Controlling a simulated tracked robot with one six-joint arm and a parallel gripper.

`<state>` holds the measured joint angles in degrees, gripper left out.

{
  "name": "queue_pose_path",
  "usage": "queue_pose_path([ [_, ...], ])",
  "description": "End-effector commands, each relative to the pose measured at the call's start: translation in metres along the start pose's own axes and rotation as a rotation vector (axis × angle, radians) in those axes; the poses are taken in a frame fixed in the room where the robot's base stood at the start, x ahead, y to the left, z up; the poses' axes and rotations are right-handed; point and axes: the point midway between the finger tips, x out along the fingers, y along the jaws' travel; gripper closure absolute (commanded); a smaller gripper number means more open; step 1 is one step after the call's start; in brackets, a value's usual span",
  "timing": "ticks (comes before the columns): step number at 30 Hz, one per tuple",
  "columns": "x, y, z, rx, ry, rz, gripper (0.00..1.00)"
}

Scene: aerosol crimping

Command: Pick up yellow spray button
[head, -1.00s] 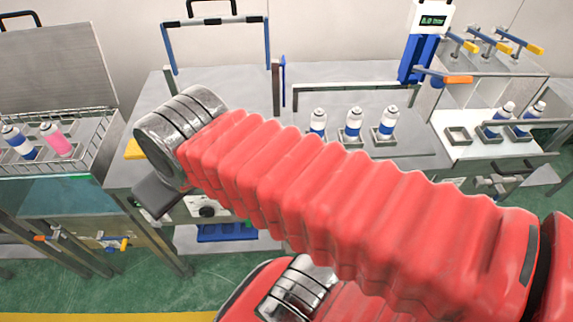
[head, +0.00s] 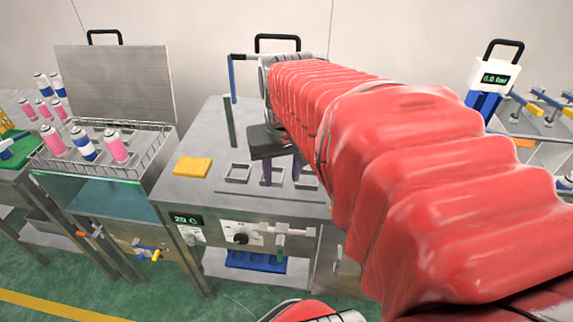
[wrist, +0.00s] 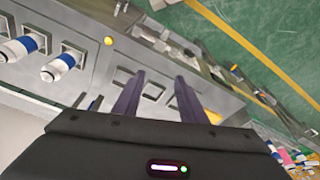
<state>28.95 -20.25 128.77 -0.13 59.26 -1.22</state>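A flat yellow block (head: 192,167) lies on the worktop left of the holders. A small yellow patch (wrist: 213,117) shows just right of the fingers in the wrist view. My arm hides much of the right side in the head view.
Pink and blue-white cans (head: 115,146) stand in a wire-basket bath (head: 150,165) at the left. A thin post (head: 229,122) rises behind the holders. In the wrist view, blue-white cans (wrist: 58,67) and a round yellow knob (wrist: 109,41) are at the upper left.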

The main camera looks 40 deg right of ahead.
Motion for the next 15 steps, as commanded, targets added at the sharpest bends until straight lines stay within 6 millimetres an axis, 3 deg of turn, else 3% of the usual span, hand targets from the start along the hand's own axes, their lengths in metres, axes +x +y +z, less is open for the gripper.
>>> queue_pose_path([
  [9,0.027,0.098,-0.016,0.239,-0.140,0.031,0.62],
  [15,0.039,0.144,-0.014,0.342,-0.198,0.033,0.62],
])
